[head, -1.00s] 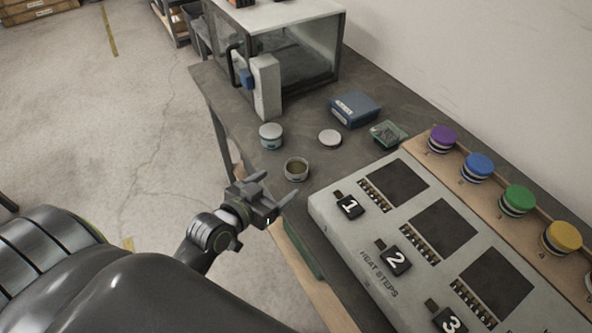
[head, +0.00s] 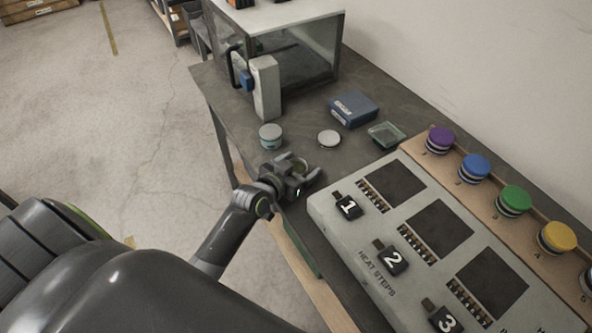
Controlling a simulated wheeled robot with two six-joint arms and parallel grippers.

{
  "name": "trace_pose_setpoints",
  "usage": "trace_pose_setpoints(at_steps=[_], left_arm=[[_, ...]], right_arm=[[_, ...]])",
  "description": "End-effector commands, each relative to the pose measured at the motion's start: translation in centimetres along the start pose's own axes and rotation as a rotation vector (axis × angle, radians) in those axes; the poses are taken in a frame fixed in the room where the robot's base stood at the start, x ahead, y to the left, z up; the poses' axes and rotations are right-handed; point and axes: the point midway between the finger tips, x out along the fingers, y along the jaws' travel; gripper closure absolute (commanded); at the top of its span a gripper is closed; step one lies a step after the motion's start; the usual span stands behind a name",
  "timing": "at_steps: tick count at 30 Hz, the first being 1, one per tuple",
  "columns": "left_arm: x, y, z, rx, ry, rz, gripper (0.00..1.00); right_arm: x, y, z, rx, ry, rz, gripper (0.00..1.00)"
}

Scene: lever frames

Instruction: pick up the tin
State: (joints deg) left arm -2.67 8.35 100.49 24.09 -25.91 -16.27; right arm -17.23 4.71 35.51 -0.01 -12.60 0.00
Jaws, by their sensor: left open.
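An open round tin (head: 300,164) with a dark olive inside stands on the dark table, partly hidden by my left gripper. My left gripper (head: 303,166) is open, with its fingers around or just above the tin; I cannot tell whether they touch it. A closed pale tin (head: 270,136) stands just behind the gripper. A flat round lid (head: 329,139) lies to the right of it. My right gripper is out of view.
A glass-fronted cabinet (head: 300,50) with a grey post (head: 266,88) stands at the back. A blue box (head: 353,109) and a green tray (head: 386,135) lie behind the numbered panel (head: 345,235). Coloured knobs (head: 476,168) line the wall side.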

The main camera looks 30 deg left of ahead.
Motion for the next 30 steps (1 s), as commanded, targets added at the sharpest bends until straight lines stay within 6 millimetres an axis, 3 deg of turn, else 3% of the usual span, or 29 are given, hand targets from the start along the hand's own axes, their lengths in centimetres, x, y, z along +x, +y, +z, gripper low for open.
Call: trace_pose_setpoints(at_steps=[8,20,30], left_arm=[[0.3,0.0,0.1,0.000,-0.001,0.000,0.24],[0.3,0.0,0.0,0.000,-0.001,0.000,0.74],[0.0,0.0,-1.1,0.001,0.003,0.001,0.74]], right_arm=[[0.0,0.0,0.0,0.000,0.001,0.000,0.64],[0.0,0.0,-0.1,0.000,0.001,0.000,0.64],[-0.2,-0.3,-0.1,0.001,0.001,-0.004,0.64]])
